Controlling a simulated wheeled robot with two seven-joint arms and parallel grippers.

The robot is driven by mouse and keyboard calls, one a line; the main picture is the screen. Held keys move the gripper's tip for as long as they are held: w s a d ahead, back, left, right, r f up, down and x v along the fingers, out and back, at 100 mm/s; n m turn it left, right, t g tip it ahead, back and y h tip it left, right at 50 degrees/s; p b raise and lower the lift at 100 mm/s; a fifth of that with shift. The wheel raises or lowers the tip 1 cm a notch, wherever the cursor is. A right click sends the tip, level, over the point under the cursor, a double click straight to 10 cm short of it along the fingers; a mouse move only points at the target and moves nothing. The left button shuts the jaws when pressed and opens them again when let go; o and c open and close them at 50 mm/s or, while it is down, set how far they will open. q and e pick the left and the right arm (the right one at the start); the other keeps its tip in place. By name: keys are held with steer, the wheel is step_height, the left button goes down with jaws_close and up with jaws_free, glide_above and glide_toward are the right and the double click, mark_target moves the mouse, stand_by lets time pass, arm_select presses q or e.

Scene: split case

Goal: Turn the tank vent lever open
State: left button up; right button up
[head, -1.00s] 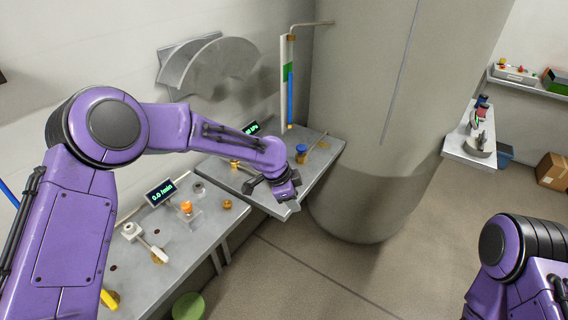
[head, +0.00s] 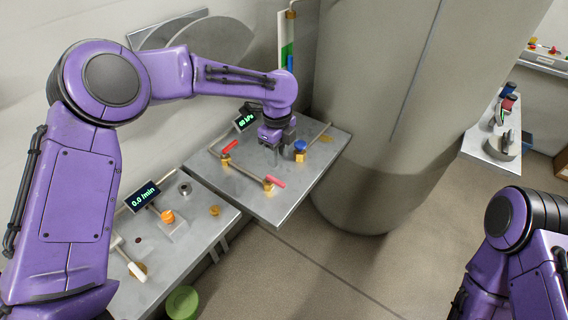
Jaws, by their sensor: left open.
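A grey bench panel beside the big tank (head: 400,110) carries several valves on thin pipes. A red lever (head: 229,147) sits on a brass fitting at its left. A pinkish-red lever (head: 275,182) sits on another brass fitting near the front. A blue handle (head: 300,146) on a brass body is at the right. I see no label that tells which is the tank vent lever. My left gripper (head: 277,157) is open and empty, pointing down above the panel, between the red lever and the blue handle, apart from both. My right gripper is out of view.
A lower bench at left holds a flow display (head: 142,196), an orange knob (head: 167,216) and a white-handled lever (head: 136,270). A pressure display (head: 246,120) stands behind the panel. A green round object (head: 182,302) is on the floor. Floor right of the benches is clear.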

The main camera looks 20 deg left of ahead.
arm_select(q)
steer(key=p, duration=0.1)
glide_above(278, 181)
steer(key=f, duration=0.4)
steer(key=shift+s+d+f, duration=0.1)
steer(key=shift+s+f, duration=0.1)
steer(key=shift+f, duration=0.1)
steer(key=f, duration=0.3)
steer(key=f+p, duration=0.1)
steer(key=shift+w+f, duration=0.3)
steer(key=shift+f, duration=0.5)
steer(key=shift+s, duration=0.1)
jaws_close()
